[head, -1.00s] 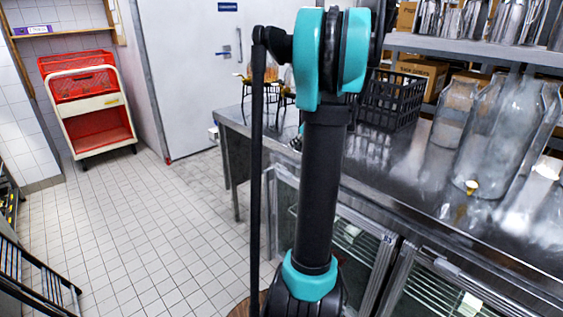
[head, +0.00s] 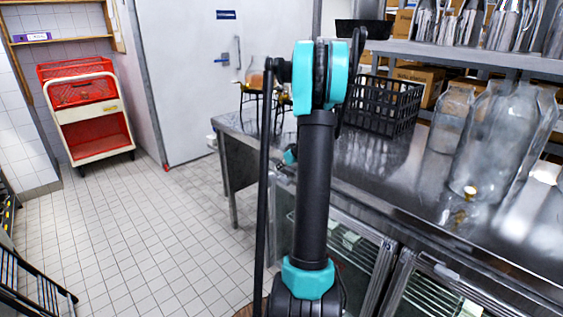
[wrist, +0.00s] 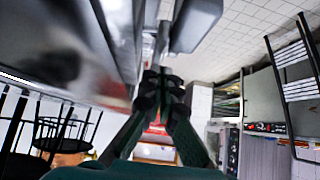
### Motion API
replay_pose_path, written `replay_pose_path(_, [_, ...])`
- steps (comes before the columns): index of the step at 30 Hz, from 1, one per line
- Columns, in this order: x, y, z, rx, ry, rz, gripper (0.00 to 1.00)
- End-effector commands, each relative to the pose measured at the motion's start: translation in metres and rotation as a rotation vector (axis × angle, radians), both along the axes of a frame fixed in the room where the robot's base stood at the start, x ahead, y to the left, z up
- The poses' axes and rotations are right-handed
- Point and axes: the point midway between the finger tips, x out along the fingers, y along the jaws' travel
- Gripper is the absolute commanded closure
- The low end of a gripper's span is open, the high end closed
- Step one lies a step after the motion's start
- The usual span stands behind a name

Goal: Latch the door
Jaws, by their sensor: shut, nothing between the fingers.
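A white door (head: 187,90) with a blue sign and a blue-and-metal handle (head: 228,58) stands at the back in the head view; it looks closed. Under the steel counter are glass-fronted doors (head: 365,250) with metal frames, partly hidden by my arm. I cannot tell which door the task means. My gripper (wrist: 160,80) shows in the wrist view with its dark fingers together and nothing between them. It is beside the counter edge, below a grey block (wrist: 196,24) and a thin upright bar. I cannot tell whether it touches them. In the head view my arm mostly hides it.
The steel counter (head: 375,168) holds a black crate (head: 384,104), large glass jars (head: 490,135) and wire stands. A red and cream cart (head: 92,112) stands at the back left. A dark rack (head: 30,285) is at the lower left. The tiled floor between is clear.

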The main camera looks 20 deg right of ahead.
Motion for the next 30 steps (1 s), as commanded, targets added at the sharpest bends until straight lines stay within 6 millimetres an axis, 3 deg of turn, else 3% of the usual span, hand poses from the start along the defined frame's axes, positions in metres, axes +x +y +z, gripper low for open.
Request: replay_pose_path(30, [0.0033, 0.0014, -0.0071, -0.030, 0.082, 0.001, 1.00])
